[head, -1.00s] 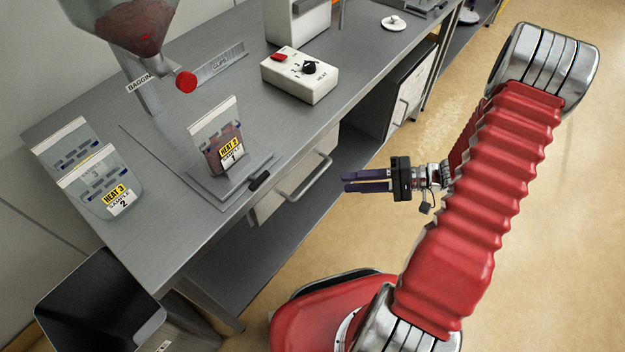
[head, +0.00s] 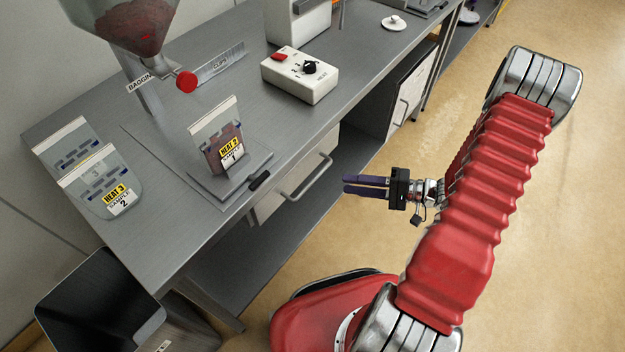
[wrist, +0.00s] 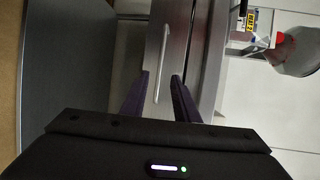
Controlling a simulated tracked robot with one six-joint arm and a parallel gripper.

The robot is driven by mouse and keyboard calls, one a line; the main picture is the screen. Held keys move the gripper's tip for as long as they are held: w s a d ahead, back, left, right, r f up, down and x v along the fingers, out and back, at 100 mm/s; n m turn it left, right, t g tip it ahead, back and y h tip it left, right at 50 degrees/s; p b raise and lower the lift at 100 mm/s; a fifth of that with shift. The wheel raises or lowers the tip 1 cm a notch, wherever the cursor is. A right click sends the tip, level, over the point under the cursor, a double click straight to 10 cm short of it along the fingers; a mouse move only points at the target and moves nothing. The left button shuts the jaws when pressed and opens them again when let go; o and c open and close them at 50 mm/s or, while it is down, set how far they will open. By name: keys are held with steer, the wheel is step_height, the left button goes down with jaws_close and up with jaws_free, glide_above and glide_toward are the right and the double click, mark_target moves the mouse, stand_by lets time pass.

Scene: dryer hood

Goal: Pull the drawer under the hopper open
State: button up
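The drawer (head: 268,206) is a light front under the grey bench, below and to the right of the hopper (head: 128,25). It looks closed. Its long metal bar handle (head: 306,178) faces the aisle. The handle also shows in the wrist view (wrist: 162,62), where it lies between the lines of my two fingers. My gripper (head: 344,185) has dark purple fingers, which are apart with nothing between them. It is in the air in front of the drawer, a gap away from the handle. The wrist view shows the gripper (wrist: 158,78) open and facing the drawer front.
A sample bag (head: 221,140) stands on a plate near the bench edge above the drawer. A white control box (head: 300,76) sits farther along. An open dark bin (head: 100,300) stands by the bench's near end. The floor (head: 420,140) before the drawer is clear.

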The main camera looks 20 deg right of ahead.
mark_target(314, 180)
steer(key=x, duration=1.2)
steer(key=shift+d+f, duration=0.1)
jaws_close()
stand_by(0.5)
steer(key=shift+s, duration=0.1)
steer(key=shift+s+f, duration=0.1)
